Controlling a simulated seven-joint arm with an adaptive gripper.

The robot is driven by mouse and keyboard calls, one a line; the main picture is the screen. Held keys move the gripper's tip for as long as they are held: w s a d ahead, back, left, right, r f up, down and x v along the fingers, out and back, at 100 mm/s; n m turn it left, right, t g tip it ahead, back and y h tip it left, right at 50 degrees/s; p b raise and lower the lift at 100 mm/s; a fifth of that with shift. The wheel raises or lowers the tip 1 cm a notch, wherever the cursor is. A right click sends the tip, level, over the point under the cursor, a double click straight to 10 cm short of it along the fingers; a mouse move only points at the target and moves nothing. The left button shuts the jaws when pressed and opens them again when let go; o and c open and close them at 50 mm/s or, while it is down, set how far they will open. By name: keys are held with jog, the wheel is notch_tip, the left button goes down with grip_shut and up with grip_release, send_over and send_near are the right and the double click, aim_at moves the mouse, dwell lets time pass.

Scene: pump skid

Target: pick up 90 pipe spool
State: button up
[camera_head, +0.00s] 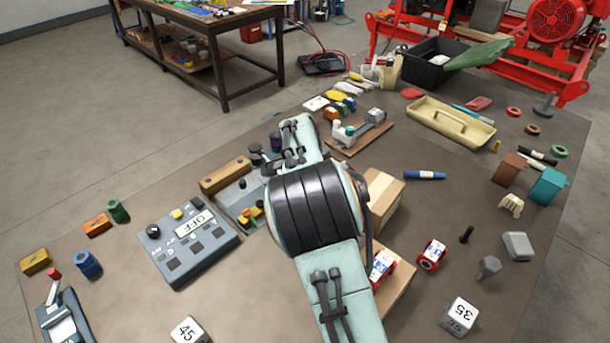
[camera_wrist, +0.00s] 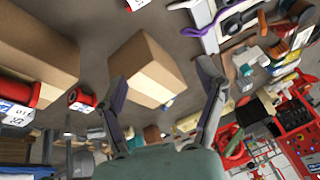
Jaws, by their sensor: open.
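Two red-and-white pipe spools show in the head view. One (camera_head: 383,264) rests by the top of the front cardboard box, partly behind my arm. The other (camera_head: 432,254) stands on the table to its right. I cannot read a clear 90 on either. In the wrist view one red spool with a white label (camera_wrist: 15,115) is at the left edge, and another (camera_wrist: 80,99) lies to the right of it. My gripper (camera_wrist: 160,72) is open and empty, its fingers spread with a cardboard box (camera_wrist: 143,62) beyond them. In the head view my arm hides the gripper.
A cardboard box (camera_head: 383,190) stands right of my arm, another (camera_head: 398,286) in front. A grey control panel (camera_head: 187,241) lies left. Number cubes (camera_head: 459,316), a grey bolt (camera_head: 489,267) and a blue marker (camera_head: 425,175) lie around. A beige tray (camera_head: 450,123) is behind.

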jog(key=a+f, duration=0.1)
jog(key=f, duration=0.2)
jog(key=s+a+f+n+g, duration=0.1)
jog(key=a+f, duration=0.1)
jog(key=f, duration=0.1)
jog(key=s+a+f+n+h, duration=0.1)
jog(key=f, duration=0.2)
jog(key=shift+s+a+f, duration=0.1)
jog(key=shift+a+f, duration=0.1)
jog(key=shift+f, duration=0.1)
jog(key=shift+a+f, duration=0.2)
jog(key=x, duration=0.6)
jog(key=shift+f, duration=0.1)
jog(key=shift+d, duration=0.1)
grip_shut()
